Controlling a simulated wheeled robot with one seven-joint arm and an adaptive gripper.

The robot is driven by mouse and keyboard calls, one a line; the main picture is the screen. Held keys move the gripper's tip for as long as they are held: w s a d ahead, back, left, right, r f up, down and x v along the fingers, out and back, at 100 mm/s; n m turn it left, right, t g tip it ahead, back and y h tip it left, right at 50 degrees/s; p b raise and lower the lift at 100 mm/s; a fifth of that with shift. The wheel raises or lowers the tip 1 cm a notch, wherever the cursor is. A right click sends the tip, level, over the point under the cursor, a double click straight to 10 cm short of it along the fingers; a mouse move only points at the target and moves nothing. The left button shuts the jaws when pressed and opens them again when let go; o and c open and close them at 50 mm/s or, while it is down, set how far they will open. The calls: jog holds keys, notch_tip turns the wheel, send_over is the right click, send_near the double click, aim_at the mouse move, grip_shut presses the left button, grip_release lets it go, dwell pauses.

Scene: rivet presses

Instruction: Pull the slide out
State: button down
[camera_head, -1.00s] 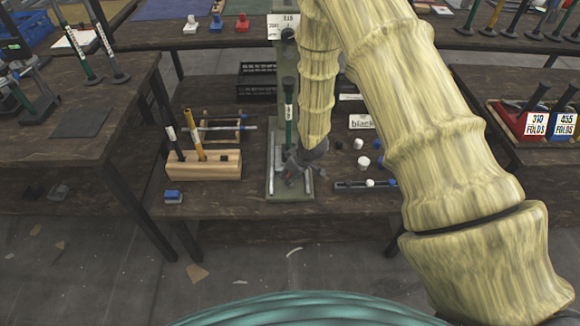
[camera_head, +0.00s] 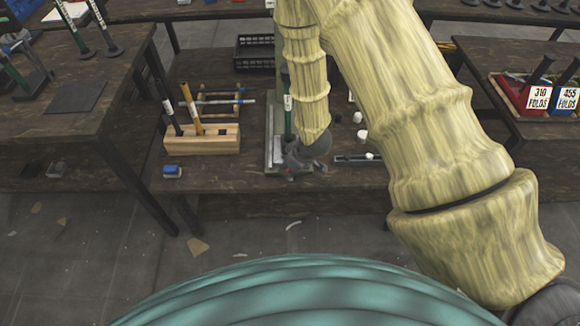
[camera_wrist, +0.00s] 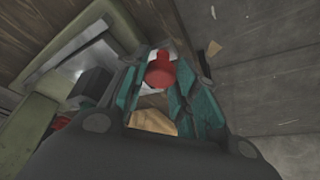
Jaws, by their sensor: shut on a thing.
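The rivet press (camera_head: 270,165) stands on the middle table, with a green base and pale metal rails. A dark handle with a white label (camera_head: 288,104) rises beside my arm. My gripper (camera_head: 291,174) is low at the front end of the press base. In the wrist view, the teal fingers of my gripper (camera_wrist: 160,85) are shut on a red knob (camera_wrist: 161,70), which I take for the slide's knob. The green press base (camera_wrist: 42,125) and a metal rail (camera_wrist: 75,60) are to the left there. My gripper and arm hide most of the slide itself.
A wooden block with upright tools (camera_head: 215,141) and a small blue block (camera_head: 172,171) are left of the press. A dark tray (camera_head: 355,159) and white pieces (camera_head: 361,135) are to the right. Open floor (camera_head: 290,230) lies before the table.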

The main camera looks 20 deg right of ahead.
jog(key=shift+s+f, duration=0.1)
jog(key=shift+s, duration=0.2)
jog(key=c, duration=1.1)
grip_release()
jog(key=v, duration=1.2)
jog(key=shift+w, duration=0.1)
jog(key=s+f+m+g+p, duration=0.1)
jog(key=s+f, duration=0.3)
jog(key=s, duration=0.5)
jog(key=s+d+f+m+g+h+p, duration=0.1)
jog(key=s+f+m+p, duration=0.2)
jog(key=s, duration=0.6)
jog(key=s+f+m+g+h+p, duration=0.1)
jog(key=s+f+m+g+p, duration=0.1)
jog(key=s+f, duration=0.4)
jog(key=s, duration=0.4)
jog(key=shift+d+f+p, duration=0.2)
jog(key=shift+d+p, duration=0.1)
jog(key=shift+d, duration=0.1)
